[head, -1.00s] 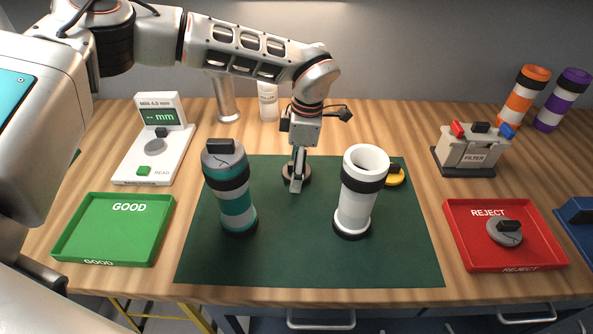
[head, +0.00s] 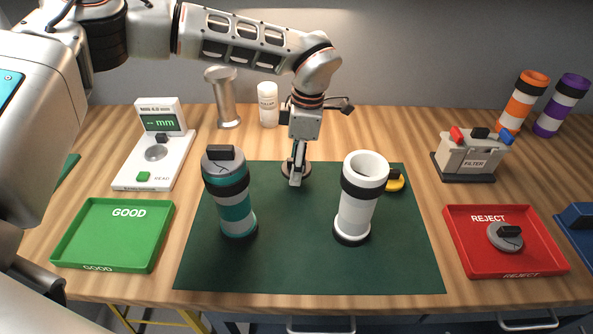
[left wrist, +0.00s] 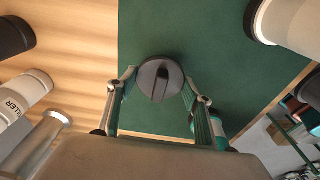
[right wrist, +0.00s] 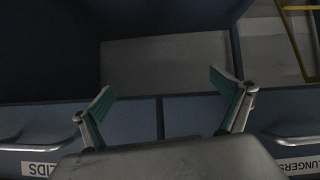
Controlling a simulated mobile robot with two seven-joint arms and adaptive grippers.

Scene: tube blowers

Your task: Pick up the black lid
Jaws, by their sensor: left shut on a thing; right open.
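The black lid (left wrist: 161,79), a round dark disc with a raised bar across its top, is between the fingers of my left gripper (left wrist: 159,88) in the left wrist view. The left gripper is shut on it. In the head view the gripper (head: 296,180) points down over the back of the green mat, partly hiding the lid (head: 307,169). I cannot tell how far the lid is above the mat. My right gripper (right wrist: 160,88) is open and empty in the right wrist view, facing dark blue drawer fronts; it is outside the head view.
On the mat (head: 290,255) stand a teal-banded tube with a grey lid (head: 237,205) and an open white tube (head: 355,210). A yellow lid (head: 397,182) lies behind the white one. A green GOOD tray (head: 110,240) is left, a red REJECT tray (head: 470,255) right.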

